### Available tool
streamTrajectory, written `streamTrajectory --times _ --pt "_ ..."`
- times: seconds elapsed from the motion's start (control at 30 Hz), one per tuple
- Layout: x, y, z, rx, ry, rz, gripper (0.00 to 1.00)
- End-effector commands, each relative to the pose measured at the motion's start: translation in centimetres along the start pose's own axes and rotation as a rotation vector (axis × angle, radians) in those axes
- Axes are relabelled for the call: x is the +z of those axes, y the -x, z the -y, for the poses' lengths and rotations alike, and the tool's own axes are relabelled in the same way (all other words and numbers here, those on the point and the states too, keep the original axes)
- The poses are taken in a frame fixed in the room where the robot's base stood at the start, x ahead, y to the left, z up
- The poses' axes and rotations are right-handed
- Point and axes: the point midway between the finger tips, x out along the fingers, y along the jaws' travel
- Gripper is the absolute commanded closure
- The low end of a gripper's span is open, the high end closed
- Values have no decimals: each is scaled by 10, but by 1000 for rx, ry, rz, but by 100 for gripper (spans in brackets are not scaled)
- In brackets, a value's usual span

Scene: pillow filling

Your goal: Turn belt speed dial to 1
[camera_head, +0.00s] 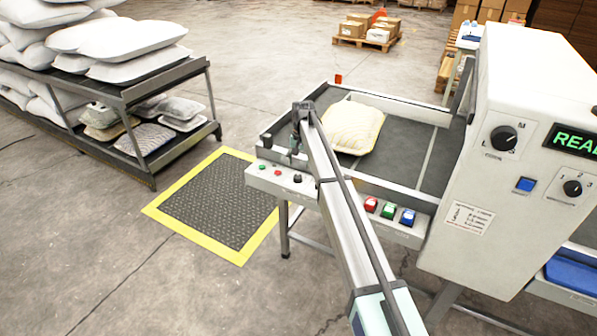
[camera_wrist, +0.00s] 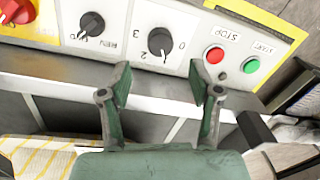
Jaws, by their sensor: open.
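The belt speed dial (camera_wrist: 160,40) is a black round knob on a white panel, with 0, 2 and 3 readable around it. Its pale mark seems to point toward the lower side of the wrist view; I cannot tell the exact setting, and the 1 is not clearly readable. My gripper (camera_wrist: 160,84) is open and empty, its two fingertips just below the dial in that view, apart from it. In the head view my gripper (camera_head: 295,142) is over the conveyor's near-left corner, above the small control panel (camera_head: 281,180), partly hidden by my arm.
Beside the dial are a red STOP button (camera_wrist: 215,55), a green START button (camera_wrist: 250,65), a direction knob (camera_wrist: 92,23) and a red knob (camera_wrist: 18,10). A pillow (camera_head: 352,127) lies on the belt. A cabinet (camera_head: 520,120) stands at right, a pillow rack (camera_head: 130,95) at left.

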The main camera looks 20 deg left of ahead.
Motion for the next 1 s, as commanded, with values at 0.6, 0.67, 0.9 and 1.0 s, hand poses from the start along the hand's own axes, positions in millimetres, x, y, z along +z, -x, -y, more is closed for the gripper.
streamTrajectory --times 0.6,0.67,0.9,1.0 --pt "0 52 0 1 0 1 37" --pt "0 52 0 0 0 1 37" --pt "1 53 2 0 5 -4 37" --pt "3 58 16 -6 37 -35 37"
